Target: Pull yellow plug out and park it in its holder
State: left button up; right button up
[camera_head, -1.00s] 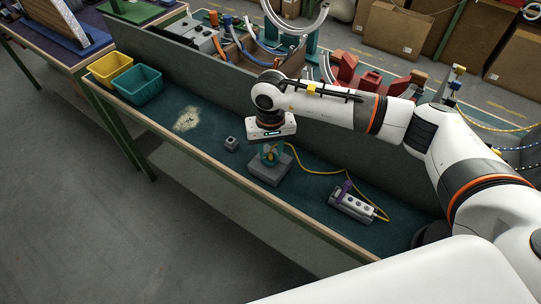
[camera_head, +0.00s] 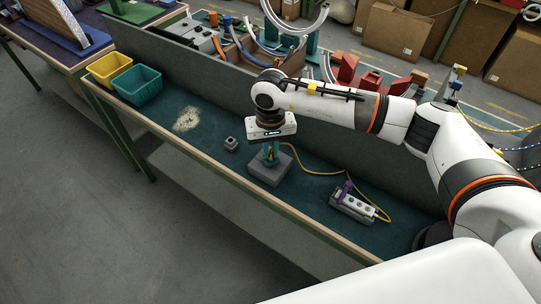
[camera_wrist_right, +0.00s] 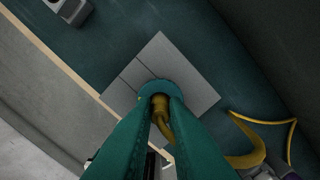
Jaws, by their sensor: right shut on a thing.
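My right gripper (camera_head: 271,157) points down over a large grey block (camera_head: 266,175) on the dark green bench. In the right wrist view its teal fingers (camera_wrist_right: 158,100) are shut on the yellow plug (camera_wrist_right: 161,118), with the grey block (camera_wrist_right: 152,62) below. I cannot tell whether the plug is seated in the block or just above it. The fingers hide much of the plug. My left gripper is not in view.
A small grey block (camera_head: 231,144) stands left of the large one; it also shows in the right wrist view (camera_wrist_right: 69,8). Yellow (camera_head: 109,69) and teal (camera_head: 136,84) bins stand at the bench's left end. A grey wall panel (camera_head: 205,83) runs along the back. Bench left of the small block is clear.

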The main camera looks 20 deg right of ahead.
jog(key=shift+r, duration=0.2)
grip_shut()
jog(key=shift+r+p, duration=0.55)
jog(key=shift+r, duration=0.6)
